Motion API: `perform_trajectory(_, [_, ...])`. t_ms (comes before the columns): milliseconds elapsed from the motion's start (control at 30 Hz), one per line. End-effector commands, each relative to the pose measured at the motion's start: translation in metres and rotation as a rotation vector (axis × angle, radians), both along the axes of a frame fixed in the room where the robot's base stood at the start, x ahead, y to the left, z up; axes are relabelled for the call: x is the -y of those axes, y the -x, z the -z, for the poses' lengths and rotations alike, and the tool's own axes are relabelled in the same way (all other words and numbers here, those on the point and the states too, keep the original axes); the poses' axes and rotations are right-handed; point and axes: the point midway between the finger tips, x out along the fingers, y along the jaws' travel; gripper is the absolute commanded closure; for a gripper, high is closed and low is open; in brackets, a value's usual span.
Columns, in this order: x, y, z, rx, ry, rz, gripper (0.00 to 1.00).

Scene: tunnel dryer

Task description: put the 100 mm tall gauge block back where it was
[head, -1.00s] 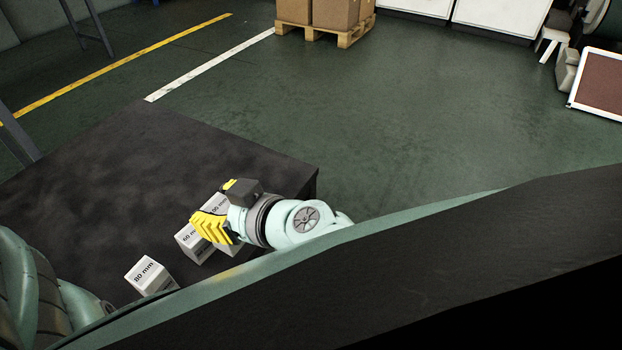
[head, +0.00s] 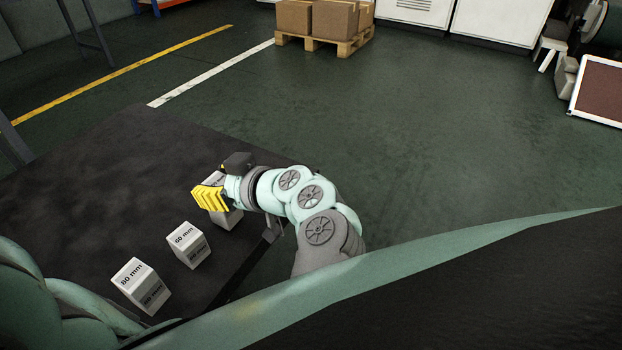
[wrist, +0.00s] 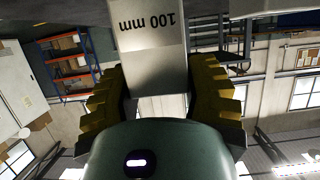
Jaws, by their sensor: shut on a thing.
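The 100 mm gauge block (wrist: 150,70) is a pale grey block with black lettering, held between the yellow fingers of my gripper (wrist: 157,100) in the wrist view. In the head view my gripper (head: 209,197) is over the right part of the dark table, shut on the same block (head: 229,218), which shows partly behind the fingers. The block's lower end is close to the table top; I cannot tell whether it touches. The 60 mm block (head: 188,245) and the 80 mm block (head: 141,286) stand on the table, nearer and to the left, apart from the gripper.
The dark table top (head: 110,185) is bare to the left and behind the gripper. Its right edge is close to my arm. A pallet (head: 325,42) with cardboard boxes stands on the floor far behind. My own body covers the lower right of the head view.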

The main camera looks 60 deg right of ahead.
Motion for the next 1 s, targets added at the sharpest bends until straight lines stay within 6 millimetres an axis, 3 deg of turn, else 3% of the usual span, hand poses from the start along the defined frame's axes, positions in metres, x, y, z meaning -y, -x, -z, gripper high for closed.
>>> perform_trajectory(400, [0.0004, -0.0003, 0.0068, 0.005, 0.002, 0.0, 0.96])
perform_trajectory(433, [0.0005, 0.0002, 0.0066, 0.001, 0.002, 0.001, 0.48])
perform_trajectory(667, [0.0007, 0.0008, 0.0067, 0.0, 0.002, 0.003, 0.24])
perform_trajectory(1000, [0.0007, 0.001, 0.0022, -0.001, 0.001, 0.003, 0.23])
